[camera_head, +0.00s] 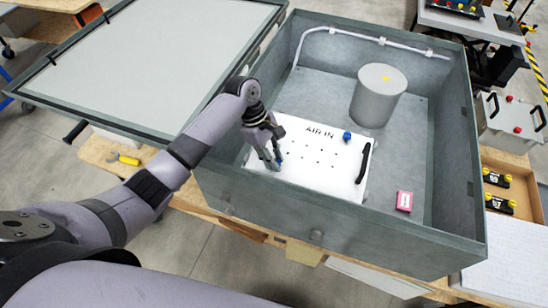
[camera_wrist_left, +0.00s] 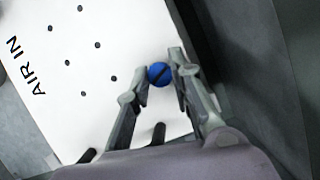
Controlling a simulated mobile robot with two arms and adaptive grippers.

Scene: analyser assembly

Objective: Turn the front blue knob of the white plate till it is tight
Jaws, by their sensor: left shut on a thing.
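The white plate (camera_head: 318,178) marked "AIR IN" lies inside the grey open box, with several small holes and a black handle (camera_head: 364,163). One blue knob (camera_head: 347,136) sits at the plate's far right part, apart from my grippers. The front blue knob (camera_wrist_left: 159,73), with a dark slot across it, is near the plate's edge and lies between the fingertips of my left gripper (camera_wrist_left: 154,80). My left gripper (camera_head: 273,164) is shut on this knob and mostly hides it in the head view. My right gripper is not in view.
The grey box (camera_head: 330,218) has raised walls around the plate. A grey cylinder (camera_head: 378,98) stands behind the plate, and a pink block (camera_head: 404,201) lies at its right. A white pipe (camera_head: 350,35) runs along the back wall. The box lid (camera_head: 150,60) is open at the left.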

